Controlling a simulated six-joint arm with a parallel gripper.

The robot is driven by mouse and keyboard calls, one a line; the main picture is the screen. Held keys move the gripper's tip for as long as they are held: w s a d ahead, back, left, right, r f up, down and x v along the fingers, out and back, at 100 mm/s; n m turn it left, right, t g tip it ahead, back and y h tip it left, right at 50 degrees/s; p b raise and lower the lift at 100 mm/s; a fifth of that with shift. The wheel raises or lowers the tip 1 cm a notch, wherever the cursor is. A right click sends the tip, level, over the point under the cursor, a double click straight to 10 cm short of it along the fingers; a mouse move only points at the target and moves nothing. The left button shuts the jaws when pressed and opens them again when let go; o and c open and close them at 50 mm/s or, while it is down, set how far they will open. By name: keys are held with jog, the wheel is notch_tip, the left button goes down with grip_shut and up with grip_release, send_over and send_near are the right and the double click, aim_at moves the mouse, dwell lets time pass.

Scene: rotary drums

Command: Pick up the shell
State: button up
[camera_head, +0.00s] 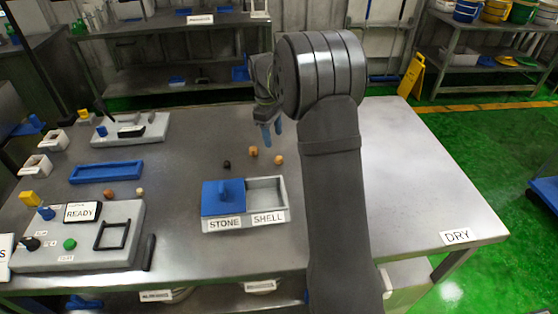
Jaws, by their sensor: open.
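A dark lump (227,165), a tan lump (253,151) and an orange-tan lump (278,160) lie on the table behind the sorting box. They are too small for me to tell which is a shell. The white sorting box (238,226) has labels STONE and SHELL. A blue lid with a handle (222,198) covers the STONE side. The SHELL compartment (266,191) is uncovered and looks empty. My gripper (272,136) has blue fingertips pointing down, open, near and above the tan and orange-tan lumps. Nothing shows between its fingers.
A blue tray (106,172) lies left, with a reddish-brown lump (108,193) and a pale lump (140,192) in front of it. A READY control panel (110,225) stands front left. A grey machine base (130,130) stands behind. The table near the DRY label (456,236) is clear.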

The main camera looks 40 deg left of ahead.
send_over(278, 157)
jog(key=s, duration=0.1)
jog(key=f, duration=0.4)
jog(key=shift+a+f, duration=0.15)
jog(key=shift+a, duration=0.15)
jog(key=shift+w+d+f, duration=0.1)
jog(key=shift+w+f, duration=0.05)
jog(key=shift+f, duration=0.7)
jog(key=shift+w+d+f, duration=0.1)
jog(key=shift+w+f, duration=0.05)
jog(key=shift+f, duration=0.7)
jog(key=shift+w+d+f, duration=0.1)
jog(key=shift+w+f, duration=0.05)
jog(key=shift+f, duration=0.7)
jog(key=c, duration=1)
